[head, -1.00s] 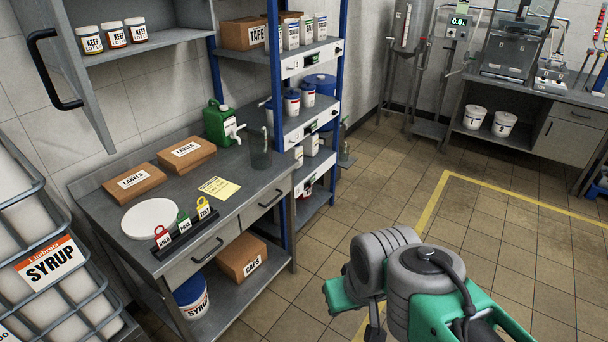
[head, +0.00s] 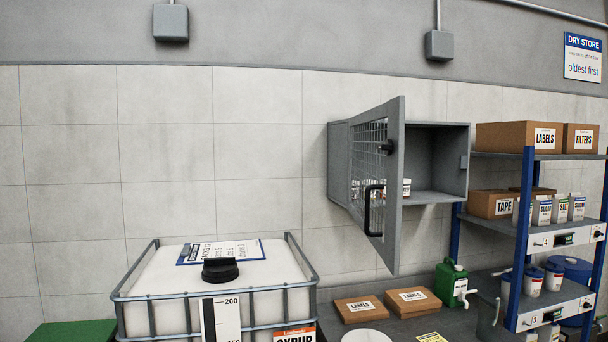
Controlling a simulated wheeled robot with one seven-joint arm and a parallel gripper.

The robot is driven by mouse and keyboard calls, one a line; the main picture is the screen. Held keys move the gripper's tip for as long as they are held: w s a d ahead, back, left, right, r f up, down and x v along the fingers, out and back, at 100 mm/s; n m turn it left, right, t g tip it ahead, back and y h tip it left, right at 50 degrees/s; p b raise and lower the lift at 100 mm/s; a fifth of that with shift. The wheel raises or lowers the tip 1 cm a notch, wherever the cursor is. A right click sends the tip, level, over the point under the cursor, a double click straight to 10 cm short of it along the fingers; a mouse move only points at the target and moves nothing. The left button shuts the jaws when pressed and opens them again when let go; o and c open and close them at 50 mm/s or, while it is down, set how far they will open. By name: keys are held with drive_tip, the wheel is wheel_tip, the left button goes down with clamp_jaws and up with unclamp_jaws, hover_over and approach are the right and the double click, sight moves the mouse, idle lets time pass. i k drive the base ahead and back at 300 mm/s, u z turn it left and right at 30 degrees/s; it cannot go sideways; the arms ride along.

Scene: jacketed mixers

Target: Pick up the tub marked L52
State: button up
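No tub marked L52 can be read in the head view. Inside the open wall cabinet (head: 440,130), part of a small white jar (head: 406,187) with a brown-red lid shows past the door's edge; its label is too small to read. The mesh door (head: 385,180) stands open toward me and hides the left part of the cabinet. My gripper is not in view.
The bench holds boxes marked LABELS (head: 358,308) and a green canister (head: 451,284). A blue-posted shelf rack (head: 522,230) stands right. The cabinet door juts out over the bench.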

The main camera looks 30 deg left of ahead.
sight(532, 286)
drive_tip(key=u, duration=0.35)
drive_tip(key=k, duration=0.7)
drive_tip(key=u, duration=0.25)
drive_tip(key=i, duration=0.8)
drive_tip(key=z, duration=1.45)
drive_tip(key=i, duration=4.65)
